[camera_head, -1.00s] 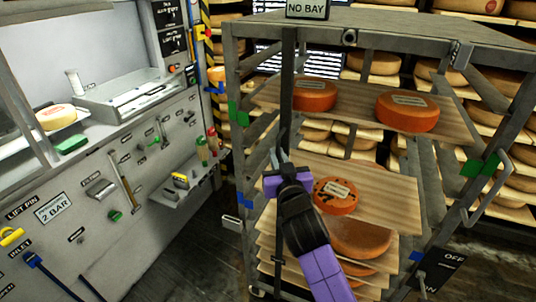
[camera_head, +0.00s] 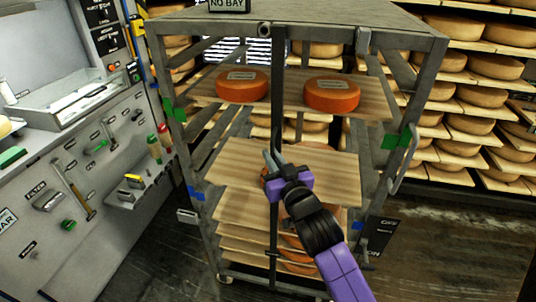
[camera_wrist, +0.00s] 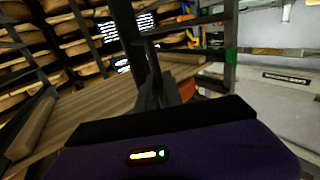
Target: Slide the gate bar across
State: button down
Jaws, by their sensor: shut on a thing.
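The gate bar (camera_head: 277,110) is a dark, thin, upright bar across the front of the metal rack (camera_head: 165,90). It stands near the middle of the rack's front, apart from both corner posts. My gripper (camera_head: 271,160) is shut on the bar at about mid-height, level with the middle board. In the wrist view the dark bar (camera_wrist: 143,45) rises between my fingers (camera_wrist: 158,92). The fingertips partly hide the grip. Two orange cheese wheels, a left one (camera_head: 242,86) and a right one (camera_head: 332,95), sit on the upper board behind the bar.
A middle wooden board (camera_head: 235,165) lies close behind my gripper, with a cheese mostly hidden there. A grey catch (camera_head: 363,40) is on the top rail, right of the bar. A tool panel (camera_head: 95,190) stands at left. Cheese shelves (camera_head: 470,90) fill the back right.

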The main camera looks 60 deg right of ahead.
jog(key=shift+s+d+f, duration=0.1)
jog(key=shift+s+d, duration=0.1)
jog(key=c, duration=1.5)
grip_release()
jog(key=shift+a, duration=0.15)
jog(key=b+v, duration=0.2)
jog(key=v, duration=0.5)
jog(key=shift+s, duration=0.3)
jog(key=shift+a, duration=0.2)
